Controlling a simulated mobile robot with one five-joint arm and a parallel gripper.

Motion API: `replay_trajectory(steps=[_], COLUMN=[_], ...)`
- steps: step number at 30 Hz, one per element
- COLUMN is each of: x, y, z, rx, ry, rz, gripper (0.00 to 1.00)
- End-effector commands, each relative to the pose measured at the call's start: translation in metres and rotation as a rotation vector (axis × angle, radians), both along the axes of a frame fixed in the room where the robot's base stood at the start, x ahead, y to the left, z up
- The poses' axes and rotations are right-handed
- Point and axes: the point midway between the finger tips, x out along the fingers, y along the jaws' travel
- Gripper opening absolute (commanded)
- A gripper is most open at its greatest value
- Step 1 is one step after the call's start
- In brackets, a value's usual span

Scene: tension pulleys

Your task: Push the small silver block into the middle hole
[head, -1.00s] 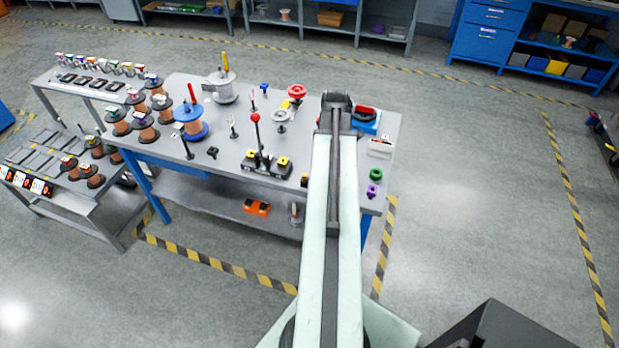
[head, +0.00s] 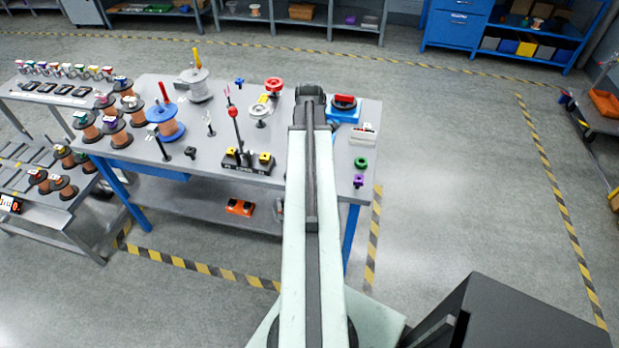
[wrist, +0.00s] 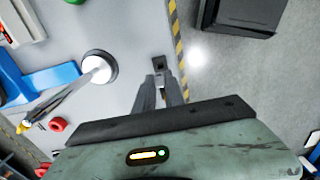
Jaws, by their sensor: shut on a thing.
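My gripper (wrist: 159,76) shows in the wrist view with its two fingers close together. They are shut on a small grey block (wrist: 158,62), dark at its end, over the grey table near its edge. I take this for the silver block, though it is small and its colour is unclear. In the head view my own arm runs up over the right part of the table (head: 225,172) and hides the fingers and block. I cannot make out a middle hole in either view.
A blue block with a red top (head: 344,103), a white box (head: 363,133), a green ring (head: 361,162) and a purple piece (head: 358,180) stand right of my arm. A round silver-topped piece (wrist: 98,67) is near my gripper.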

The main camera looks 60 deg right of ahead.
Motion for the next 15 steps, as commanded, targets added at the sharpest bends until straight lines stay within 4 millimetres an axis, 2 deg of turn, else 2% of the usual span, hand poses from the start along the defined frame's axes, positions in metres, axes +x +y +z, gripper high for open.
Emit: replay_trajectory(steps=[1, 7, 15], x=[0.0, 0.0, -0.001], y=[0.0, 0.0, -0.001], z=[-0.019, -0.021, -0.066], rx=[0.0, 0.0, 0.0], ry=[0.0, 0.0, 0.0], rz=[0.0, -0.001, -0.002], gripper=[0.0, 0.0, 0.0])
